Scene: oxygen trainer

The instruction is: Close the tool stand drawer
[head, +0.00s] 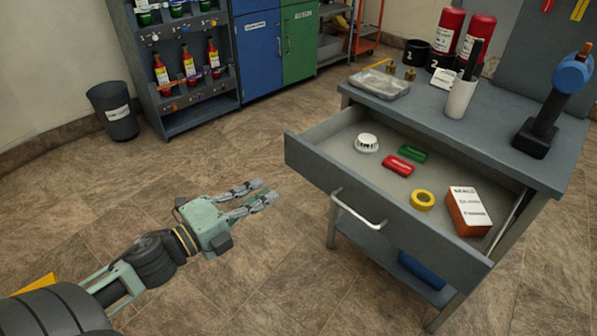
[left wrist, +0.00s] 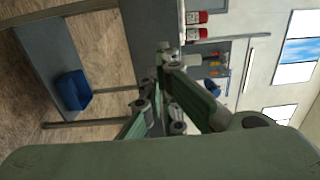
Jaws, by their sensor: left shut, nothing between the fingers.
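The tool stand (head: 425,115) is a grey table on the right of the head view. Its drawer (head: 375,205) is pulled out toward me, with a metal bar handle (head: 358,212) on its front. My left gripper (head: 268,197) is to the left of the drawer front, apart from it, with its fingers shut and empty and pointing right. In the left wrist view the fingers (left wrist: 165,100) show, with the stand sideways beyond them. My right gripper is in neither view.
The drawer holds a white round device (head: 367,143), a green item (head: 413,154), a red item (head: 398,166), a yellow tape roll (head: 422,200) and an orange box (head: 468,212). On the stand are a tray (head: 380,84) and a drill (head: 553,105). Floor left of it is clear.

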